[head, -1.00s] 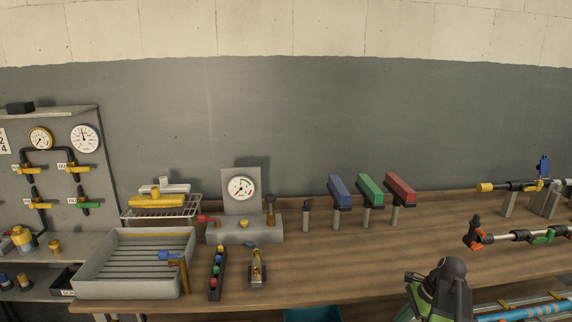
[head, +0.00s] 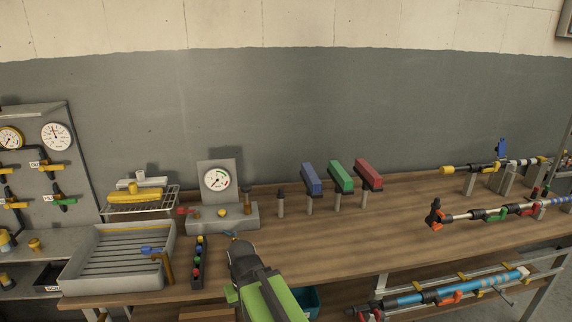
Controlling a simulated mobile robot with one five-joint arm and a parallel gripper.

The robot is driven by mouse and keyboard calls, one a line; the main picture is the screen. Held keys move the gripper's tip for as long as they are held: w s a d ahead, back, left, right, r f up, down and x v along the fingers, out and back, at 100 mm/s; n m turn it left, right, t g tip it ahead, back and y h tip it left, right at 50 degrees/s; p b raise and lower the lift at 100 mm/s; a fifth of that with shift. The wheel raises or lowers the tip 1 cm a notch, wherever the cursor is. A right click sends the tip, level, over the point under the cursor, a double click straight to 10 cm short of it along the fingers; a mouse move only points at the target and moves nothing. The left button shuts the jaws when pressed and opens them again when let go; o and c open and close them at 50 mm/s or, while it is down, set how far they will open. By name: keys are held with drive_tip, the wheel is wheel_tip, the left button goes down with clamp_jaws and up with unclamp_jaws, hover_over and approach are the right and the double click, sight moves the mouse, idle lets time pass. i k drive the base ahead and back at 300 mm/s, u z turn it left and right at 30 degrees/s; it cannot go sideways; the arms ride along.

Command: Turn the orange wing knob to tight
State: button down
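Several orange-red parts show at the right, and I cannot tell for certain which is the orange wing knob. One orange-red winged part (head: 436,226) is at the left end of the thin hose assembly on the bench. Another orange-red part (head: 451,297) is on the blue pipe at the lower right. My gripper (head: 236,240) is at the bottom middle, at the end of my green and black arm, well to the left of both parts. Its fingers are hidden or too small to judge.
The wooden bench (head: 400,205) is clear between my arm and the hose assembly. Blue, green and red blocks (head: 341,176) stand on posts behind. A gauge stand (head: 220,213), a grey tray (head: 72,272) and a rack of coloured buttons (head: 197,265) are at the left.

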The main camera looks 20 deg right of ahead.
sight(435, 226)
drive_tip(key=z, duration=3.45)
drive_tip(key=i, duration=0.1)
drive_tip(key=u, duration=1.25)
drive_tip(key=k, duration=0.15)
drive_tip(key=z, duration=1.3)
drive_tip(key=i, duration=1.3)
drive_tip(key=u, duration=4.45)
drive_tip(key=i, duration=0.05)
drive_tip(key=z, duration=2)
